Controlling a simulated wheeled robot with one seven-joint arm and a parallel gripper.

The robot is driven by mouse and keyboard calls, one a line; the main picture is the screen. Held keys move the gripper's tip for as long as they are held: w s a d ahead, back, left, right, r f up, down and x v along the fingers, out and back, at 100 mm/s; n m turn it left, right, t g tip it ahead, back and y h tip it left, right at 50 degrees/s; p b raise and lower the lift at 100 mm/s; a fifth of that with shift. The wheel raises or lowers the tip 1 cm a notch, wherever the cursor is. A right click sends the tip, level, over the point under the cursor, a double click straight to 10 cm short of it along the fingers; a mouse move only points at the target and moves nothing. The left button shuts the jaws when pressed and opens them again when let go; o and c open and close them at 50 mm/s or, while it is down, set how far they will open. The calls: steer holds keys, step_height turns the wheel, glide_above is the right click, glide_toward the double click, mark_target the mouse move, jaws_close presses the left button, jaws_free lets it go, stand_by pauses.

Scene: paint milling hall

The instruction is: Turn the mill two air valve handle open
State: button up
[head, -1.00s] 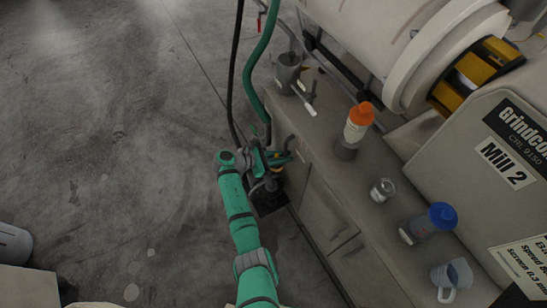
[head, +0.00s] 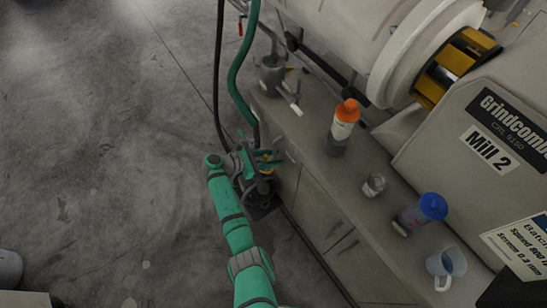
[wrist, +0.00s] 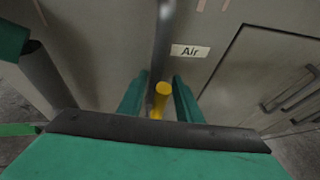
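The yellow air valve handle (wrist: 161,98) shows in the wrist view below a grey pipe, on the cabinet front beside a label reading "Air" (wrist: 190,51). My gripper (wrist: 160,97) is open, with one green finger on each side of the handle and gaps showing on both sides. In the head view my gripper (head: 268,160) is low at the cabinet's near left end, where a bit of yellow shows. The valve body is mostly hidden by my gripper. Mill 2 (head: 487,150) stands at the right with its name plate.
The bench cabinet (head: 312,205) carries an orange-capped bottle (head: 342,128), a glass jar (head: 374,185), a blue-capped bottle (head: 423,212) and a clear jug (head: 446,265). A green hose (head: 238,70) and a black hose hang near my gripper.

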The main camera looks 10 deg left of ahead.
steer(key=v, duration=1.1)
steer(key=shift+d, duration=0.1)
steer(key=s+d+f+m+y, duration=0.1)
steer(key=s+d+f+y, duration=0.3)
steer(key=f, duration=0.6)
steer(key=s+d+f+m+t+y, duration=0.1)
steer(key=s+d+f+m+y, duration=0.2)
steer(key=s, duration=0.6)
steer(key=s+d+f+m+y, duration=0.1)
steer(key=s+f+m+y, duration=0.25)
steer(key=s, duration=0.55)
steer(key=s+d+r+m+t, duration=0.2)
steer(key=s+r+m, duration=0.3)
steer(key=r, duration=0.5)
steer(key=s+d+r+m+t+y, duration=0.1)
steer(key=s+d+r+m+t, duration=0.1)
steer(key=s+r+m, duration=0.4)
steer(key=s+d+r+m+t, duration=0.2)
steer(key=s+r+m+t, duration=0.2)
steer(key=r, duration=1.2)
steer(key=shift+s+r+m, duration=0.25)
steer(key=shift+s+m, duration=0.4)
steer(key=shift+s, duration=0.05)
